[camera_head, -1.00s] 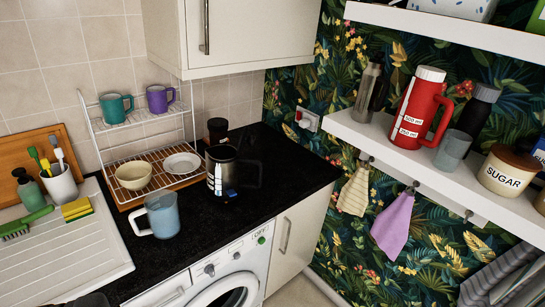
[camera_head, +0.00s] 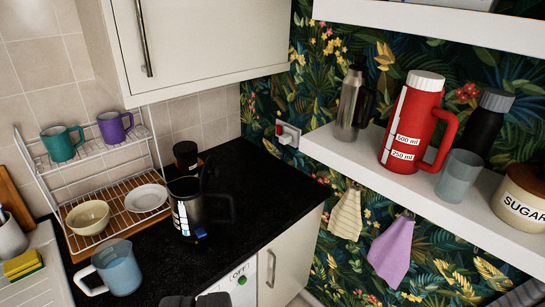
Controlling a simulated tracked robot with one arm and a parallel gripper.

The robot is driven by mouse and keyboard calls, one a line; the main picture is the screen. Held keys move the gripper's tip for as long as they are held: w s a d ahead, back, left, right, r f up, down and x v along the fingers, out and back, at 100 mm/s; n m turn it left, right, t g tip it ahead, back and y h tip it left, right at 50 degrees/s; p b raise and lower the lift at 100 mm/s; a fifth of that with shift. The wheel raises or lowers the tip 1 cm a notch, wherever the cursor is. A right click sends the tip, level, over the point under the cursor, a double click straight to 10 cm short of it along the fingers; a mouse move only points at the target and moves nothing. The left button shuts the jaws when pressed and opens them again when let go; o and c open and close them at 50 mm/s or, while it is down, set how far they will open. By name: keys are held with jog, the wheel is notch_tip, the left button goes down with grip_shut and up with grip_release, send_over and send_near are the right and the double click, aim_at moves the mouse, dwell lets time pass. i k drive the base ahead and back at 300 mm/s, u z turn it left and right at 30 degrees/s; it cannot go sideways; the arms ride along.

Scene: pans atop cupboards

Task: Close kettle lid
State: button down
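The kettle (camera_head: 188,222) stands on the black worktop, right of the dish rack. It has a steel body with white-blue markings and a black handle on its right. Its top looks dark; I cannot tell how its lid is set. A dark round piece (camera_head: 186,156) shows just behind its top, and I cannot tell whether it is a separate jar. A dark grey shape at the bottom edge looks like my gripper (camera_head: 196,301). Only its top shows, in front of and below the kettle, apart from it. Its fingers cannot be made out.
A blue jug (camera_head: 119,270) stands left of the kettle. The white rack (camera_head: 100,146) holds mugs, a bowl and a plate. A wall cupboard (camera_head: 200,45) hangs above. The shelf (camera_head: 335,145) at right carries bottles and a red flask. The worktop (camera_head: 262,195) right of the kettle is clear.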

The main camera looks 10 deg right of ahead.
aim_at(207, 169)
jog(key=i, duration=1.15)
jog(key=u, duration=0.5)
